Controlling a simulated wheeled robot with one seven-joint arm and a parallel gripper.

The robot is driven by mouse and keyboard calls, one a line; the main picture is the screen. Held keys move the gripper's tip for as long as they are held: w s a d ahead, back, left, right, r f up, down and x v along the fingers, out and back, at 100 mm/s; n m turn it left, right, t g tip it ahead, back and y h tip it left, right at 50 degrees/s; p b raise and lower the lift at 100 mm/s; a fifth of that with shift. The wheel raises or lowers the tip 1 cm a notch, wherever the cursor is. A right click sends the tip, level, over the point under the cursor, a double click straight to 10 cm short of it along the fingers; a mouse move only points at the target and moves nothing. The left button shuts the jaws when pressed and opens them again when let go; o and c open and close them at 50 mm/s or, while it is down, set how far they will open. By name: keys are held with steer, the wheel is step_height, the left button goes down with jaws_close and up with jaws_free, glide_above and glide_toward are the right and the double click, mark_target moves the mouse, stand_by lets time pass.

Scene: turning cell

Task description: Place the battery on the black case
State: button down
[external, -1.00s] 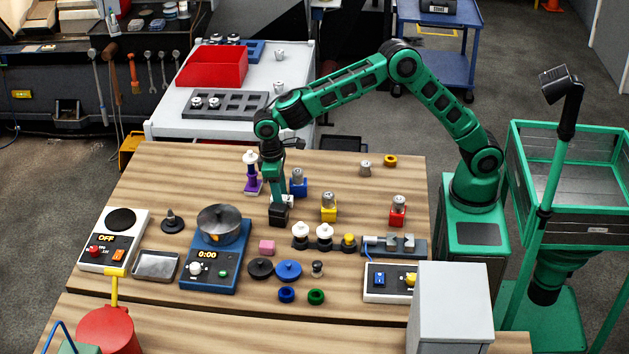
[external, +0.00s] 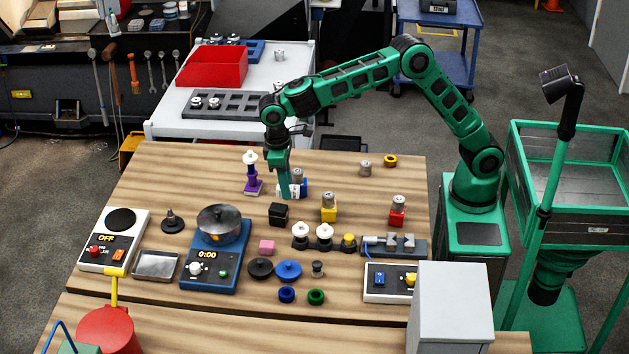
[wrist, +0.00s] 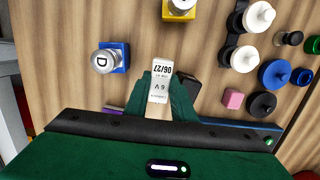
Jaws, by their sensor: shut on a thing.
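My gripper (wrist: 160,92) is shut on a white battery (wrist: 160,76), whose label reads 6 V and 06/27. In the external view my gripper (external: 288,192) is above the table, just behind the black case (external: 279,214). The battery is held clear of the case. The case stands on the wood tabletop; in the wrist view it shows only partly (wrist: 193,84), beside and behind the right finger. Its top is too small to make out in detail.
A blue holder with a metal D cell (wrist: 108,60) stands close to my gripper. A yellow holder (external: 328,213), a purple stand (external: 253,186), a pink block (external: 267,247) and a blue hotplate with a pan (external: 213,262) are nearby.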

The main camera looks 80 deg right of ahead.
steer(key=s+a+r, duration=0.5)
steer(key=a, duration=0.1)
step_height(320, 180, up, 11)
steer(key=t, duration=0.1)
steer(key=w+a+f+t, duration=0.5)
steer(key=f+t, duration=0.1)
steer(key=t, duration=0.3)
steer(key=s+a+r+n+t+y, duration=0.1)
steer(key=s+r+n+t+y, duration=0.3)
steer(key=s+r+t+y, duration=0.3)
glide_above(285, 205)
steer(key=shift+h, duration=0.4)
step_height(285, 205, down, 13)
steer(key=shift+r, duration=0.2)
steer(key=shift+f, duration=2.05)
